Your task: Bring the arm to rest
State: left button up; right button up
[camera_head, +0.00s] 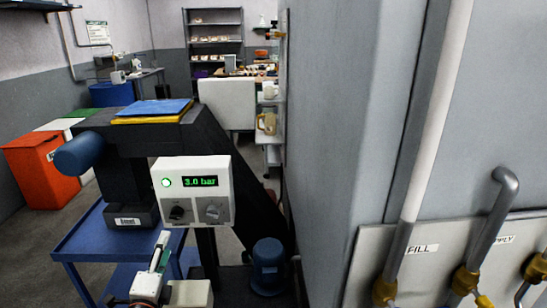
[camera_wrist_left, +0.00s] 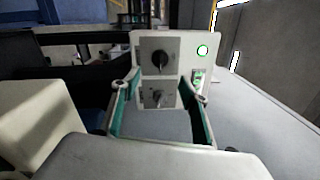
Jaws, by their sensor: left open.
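My left gripper (camera_head: 162,245) shows small at the lower left of the head view, just below a white control box (camera_head: 192,191). In the left wrist view its two fingers (camera_wrist_left: 160,93) stand apart with green inner sides and nothing held between them. In the head view the box has a lit green lamp and reads 3.0 bar. I cannot tell the exact gap from fingertips to box. My right gripper is not in view.
A blue cart (camera_head: 85,246) stands at the left, beneath a dark machine frame (camera_head: 200,135) bearing blue and yellow sheets. A blue motor-like cylinder (camera_head: 268,262) is low at centre. A large grey wall (camera_head: 335,120) with FILL pipes closes off the right. An orange bin (camera_head: 42,170) stands far left.

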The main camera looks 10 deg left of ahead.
pick_arm(q)
jog(key=s+d+f+n+g, duration=0.1)
jog(key=s+f+n+g, duration=0.25)
jog(key=s, duration=0.45)
jog(key=s+d+f+n+g, duration=0.2)
jog(key=s+f+n+g, duration=0.15)
jog(key=s, duration=0.45)
jog(key=s+d+f+n+g, duration=0.1)
jog(key=s+f+n+g, duration=0.25)
jog(key=s, duration=0.45)
jog(key=w+d+f+n+t+h, duration=0.2)
jog(key=d+f+h, duration=0.5)
jog(key=d+f, duration=0.6)
jog(key=shift+d+n+t, duration=0.35)
jog(key=shift+d+t, duration=0.3)
jog(key=shift+d, duration=0.85)
